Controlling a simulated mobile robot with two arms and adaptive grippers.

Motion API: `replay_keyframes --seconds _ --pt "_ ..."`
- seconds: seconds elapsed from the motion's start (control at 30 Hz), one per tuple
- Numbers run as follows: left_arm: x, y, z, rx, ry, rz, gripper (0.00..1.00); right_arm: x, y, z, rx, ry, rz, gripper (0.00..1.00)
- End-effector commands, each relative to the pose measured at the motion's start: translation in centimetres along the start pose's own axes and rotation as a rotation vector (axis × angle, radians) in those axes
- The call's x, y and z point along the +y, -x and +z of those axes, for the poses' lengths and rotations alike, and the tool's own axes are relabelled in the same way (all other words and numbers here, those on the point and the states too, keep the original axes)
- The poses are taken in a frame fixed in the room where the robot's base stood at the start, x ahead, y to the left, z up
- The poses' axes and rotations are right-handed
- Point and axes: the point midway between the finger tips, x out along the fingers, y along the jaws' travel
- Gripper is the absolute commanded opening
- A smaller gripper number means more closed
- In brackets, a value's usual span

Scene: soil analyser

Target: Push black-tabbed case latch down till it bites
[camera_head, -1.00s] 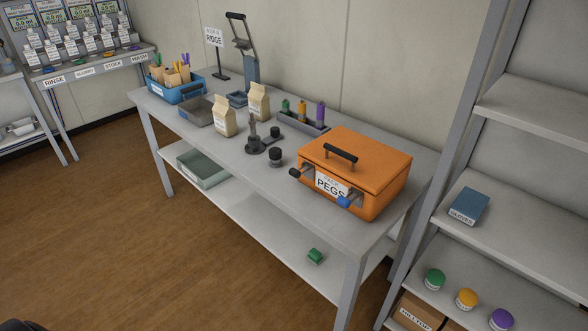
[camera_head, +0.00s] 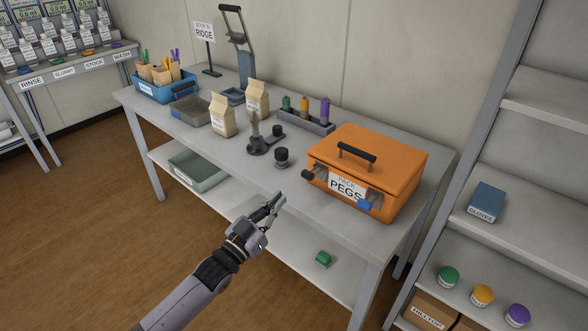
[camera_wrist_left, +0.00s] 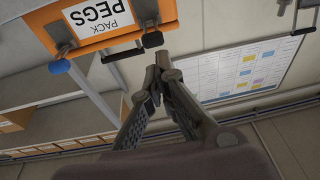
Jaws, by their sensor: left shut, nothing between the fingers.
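The orange case (camera_head: 375,160) stands on the right part of the table with its lid down and a label reading PACK PEGS. Its black-tabbed latch (camera_head: 314,174) is on the front left and sticks outward; the blue-tabbed latch (camera_head: 368,203) is on the front right. In the left wrist view the black tab (camera_wrist_left: 152,40) is just beyond my fingertips, and the blue tab (camera_wrist_left: 59,66) hangs to the left. My left gripper (camera_head: 279,198) is shut and empty, in front of the table edge, left of and below the black tab, apart from it. My right gripper is not in view.
A black knob-like piece (camera_head: 281,157), a dark stand (camera_head: 257,146) and two paper cartons (camera_head: 222,115) stand left of the case. A grey tray of coloured tubes (camera_head: 307,122) is behind. A shelf unit (camera_head: 540,120) stands right. The front table strip is clear.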

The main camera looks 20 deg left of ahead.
Motion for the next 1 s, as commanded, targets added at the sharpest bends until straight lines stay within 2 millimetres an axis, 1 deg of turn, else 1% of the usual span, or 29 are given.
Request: replay_keyframes --seconds 0.03,0.1,0.2,0.3,0.53,0.67,0.77,0.87,1.0 --pt "0.5 -0.5 -2.0 0.044 0.0 0.02 0.0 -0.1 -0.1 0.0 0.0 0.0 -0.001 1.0" --pt "0.9 -0.8 -3.9 0.086 0.004 0.038 0.0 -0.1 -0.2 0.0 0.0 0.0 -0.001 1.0" --pt "1.2 -1.0 -5.2 0.115 0.008 0.051 0.0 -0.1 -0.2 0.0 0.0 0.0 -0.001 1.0" --pt "1.3 -1.0 -5.5 0.122 0.009 0.054 0.0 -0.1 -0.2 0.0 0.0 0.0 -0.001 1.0" --pt "1.3 -1.1 -5.5 0.12 0.008 0.053 0.0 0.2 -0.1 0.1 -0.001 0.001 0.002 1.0" --pt "1.3 -1.7 -5.6 0.121 0.008 0.052 0.0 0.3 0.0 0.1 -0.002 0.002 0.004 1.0" --pt "1.4 -3.0 -5.9 0.123 0.007 0.053 0.0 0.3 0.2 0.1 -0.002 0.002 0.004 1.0" --pt "1.4 -5.0 -6.1 0.122 0.007 0.052 0.0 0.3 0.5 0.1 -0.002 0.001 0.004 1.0" --pt "1.6 -8.0 -6.5 0.123 0.007 0.052 0.0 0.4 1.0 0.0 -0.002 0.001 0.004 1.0"
